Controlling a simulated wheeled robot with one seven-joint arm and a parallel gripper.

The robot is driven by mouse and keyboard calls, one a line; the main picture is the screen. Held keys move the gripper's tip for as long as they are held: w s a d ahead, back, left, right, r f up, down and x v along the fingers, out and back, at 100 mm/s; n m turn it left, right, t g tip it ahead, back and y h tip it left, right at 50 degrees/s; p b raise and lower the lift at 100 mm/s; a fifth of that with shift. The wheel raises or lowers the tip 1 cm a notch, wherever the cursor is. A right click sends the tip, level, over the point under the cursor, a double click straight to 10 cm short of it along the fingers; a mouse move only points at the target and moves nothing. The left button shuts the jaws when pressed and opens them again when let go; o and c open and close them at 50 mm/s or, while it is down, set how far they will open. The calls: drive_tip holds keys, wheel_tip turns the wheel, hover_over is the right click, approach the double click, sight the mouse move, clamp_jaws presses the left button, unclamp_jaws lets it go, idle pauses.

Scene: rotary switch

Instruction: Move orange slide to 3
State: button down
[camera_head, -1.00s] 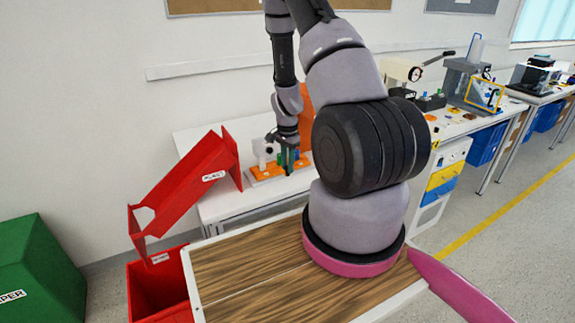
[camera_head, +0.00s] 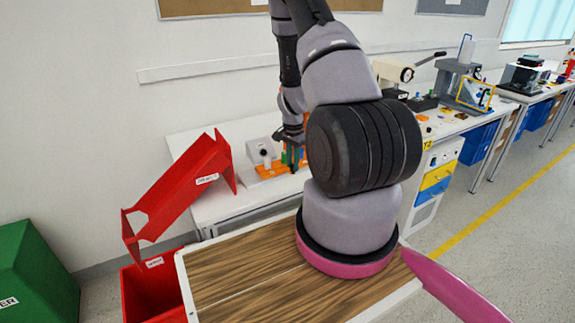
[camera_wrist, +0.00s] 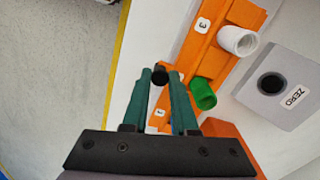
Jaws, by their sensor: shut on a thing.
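An orange slide piece (camera_wrist: 215,50) with white number labels lies diagonally in the wrist view. The upper label reads 3; the lower is partly hidden by my fingers. A white cylinder (camera_wrist: 237,40) and a green cylinder (camera_wrist: 202,93) stand out along its right side. My gripper (camera_wrist: 159,76) has its green fingertips closed on a black round-ended peg (camera_wrist: 160,73) beside the orange piece. What the peg joins to is hidden.
A grey box (camera_wrist: 285,88) with a dark round hole and a ZERO label stands to the right. A red chute (camera_head: 180,190) slopes left of the white bench (camera_head: 225,205). Other apparatus (camera_head: 470,85) stands on benches to the right. The wall is close behind.

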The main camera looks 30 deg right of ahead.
drive_tip(key=c, duration=1)
unclamp_jaws()
drive_tip(key=shift+r, duration=0.1)
wheel_tip(320, 180, up, 11)
drive_tip(key=shift+f, duration=0.15)
